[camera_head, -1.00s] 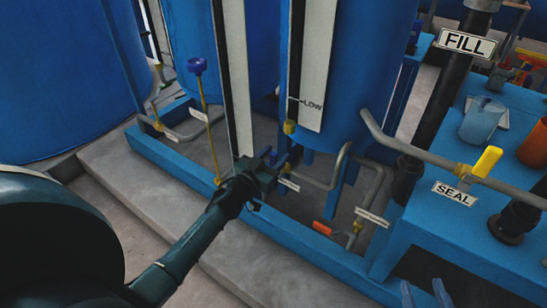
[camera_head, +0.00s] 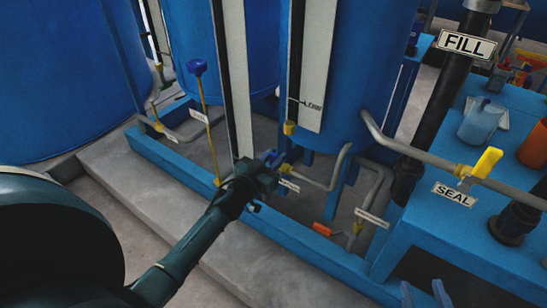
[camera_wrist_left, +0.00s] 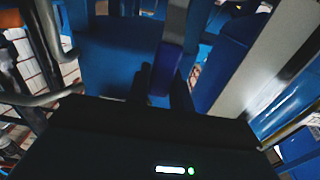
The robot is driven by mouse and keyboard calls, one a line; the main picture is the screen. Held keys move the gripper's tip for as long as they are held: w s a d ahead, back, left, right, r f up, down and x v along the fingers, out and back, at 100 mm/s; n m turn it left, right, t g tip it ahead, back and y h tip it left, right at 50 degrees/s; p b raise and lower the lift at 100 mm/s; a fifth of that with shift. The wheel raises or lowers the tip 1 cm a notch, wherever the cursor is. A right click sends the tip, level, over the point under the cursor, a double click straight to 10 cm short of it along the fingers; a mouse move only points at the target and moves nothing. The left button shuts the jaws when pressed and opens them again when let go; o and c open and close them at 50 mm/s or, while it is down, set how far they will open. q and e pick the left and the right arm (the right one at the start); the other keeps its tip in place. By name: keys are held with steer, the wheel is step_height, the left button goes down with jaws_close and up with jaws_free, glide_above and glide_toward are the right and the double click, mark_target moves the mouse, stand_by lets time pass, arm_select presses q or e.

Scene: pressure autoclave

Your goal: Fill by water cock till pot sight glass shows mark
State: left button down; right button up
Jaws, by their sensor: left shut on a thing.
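My left gripper (camera_head: 271,164) is shut on a blue cock handle, low in front of the pipework. The blue handle (camera_wrist_left: 166,70) shows between the dark fingers in the left wrist view. The blue pot (camera_head: 355,75) stands behind and right of this gripper. A white sight-glass strip (camera_head: 317,60) on it has a dark line along its left side and a small, blurred mark label. The water level cannot be read for certain. My right gripper (camera_head: 425,295) shows only as two blue-grey fingertips at the bottom edge, apart and empty.
A yellow lever (camera_head: 487,162) sits on a pipe above the SEAL plate (camera_head: 454,194). A FILL plate (camera_head: 467,44) hangs on a dark pipe. An orange lever (camera_head: 322,229) and a tall rod with a blue knob (camera_head: 197,66) stand nearby. The concrete step (camera_head: 150,200) is clear.

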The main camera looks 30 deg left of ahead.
arm_select(q)
steer(key=shift+s+d+f+m, duration=0.15)
steer(key=shift+d+m, duration=0.55)
steer(key=shift+m, duration=0.1)
steer(key=shift+s+d+f+m, duration=0.1)
steer(key=shift+d+m, duration=0.6)
steer(key=shift+m, duration=0.1)
steer(key=c, duration=1.2)
jaws_free()
steer(key=shift+c, duration=0.2)
steer(key=s+a+p, duration=0.2)
steer(key=s+p, duration=0.1)
steer(key=s, duration=1)
arm_select(e)
steer(key=shift+s+d+m+g+h, duration=0.2)
steer(key=shift+g+h, duration=0.05)
steer(key=shift+g, duration=0.3)
steer(key=shift+s+d+m+g+h, duration=0.15)
steer(key=shift+s+m+g+h, duration=0.1)
steer(key=shift+g, duration=0.3)
